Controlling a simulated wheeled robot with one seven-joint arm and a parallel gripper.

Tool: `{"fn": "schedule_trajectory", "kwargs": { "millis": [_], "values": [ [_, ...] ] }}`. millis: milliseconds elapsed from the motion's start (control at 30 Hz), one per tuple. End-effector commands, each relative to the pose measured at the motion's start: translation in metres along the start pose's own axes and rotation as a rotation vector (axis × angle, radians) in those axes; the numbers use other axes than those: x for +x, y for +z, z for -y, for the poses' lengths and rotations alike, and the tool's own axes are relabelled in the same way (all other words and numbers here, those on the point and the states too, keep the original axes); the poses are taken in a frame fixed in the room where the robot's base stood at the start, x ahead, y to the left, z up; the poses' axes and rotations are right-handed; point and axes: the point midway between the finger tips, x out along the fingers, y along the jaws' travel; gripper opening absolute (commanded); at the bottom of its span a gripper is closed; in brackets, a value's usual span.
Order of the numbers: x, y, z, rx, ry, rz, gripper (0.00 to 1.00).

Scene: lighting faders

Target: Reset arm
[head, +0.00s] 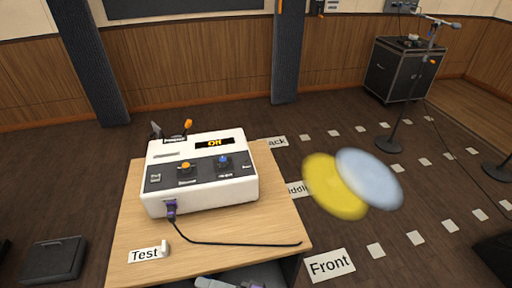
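A white lighting console (200,198) sits on a wooden table (225,232). A pale grey part of my arm (215,284) shows at the bottom edge, just in front of the table. My gripper's fingers do not show.
A yellow light spot (325,188) and a pale blue one (380,182) overlap right of the table. Floor cards include "Front" (330,265). A "Test" card (144,255) lies on the table. A black case (395,72) and a stand (405,110) are at the back right.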

Motion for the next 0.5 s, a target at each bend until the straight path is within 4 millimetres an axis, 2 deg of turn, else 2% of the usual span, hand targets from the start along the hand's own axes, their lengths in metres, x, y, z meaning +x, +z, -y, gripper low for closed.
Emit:
{"fn": "schedule_trajectory", "kwargs": {
  "millis": [267, 367, 500],
  "values": [
    [-0.043, 0.013, -0.054, -0.048, 0.172, -0.155, 0.57],
    [-0.070, 0.021, -0.076, -0.084, 0.263, -0.236, 0.57],
    [-0.126, 0.036, -0.104, -0.170, 0.427, -0.379, 0.57]
  ]
}}
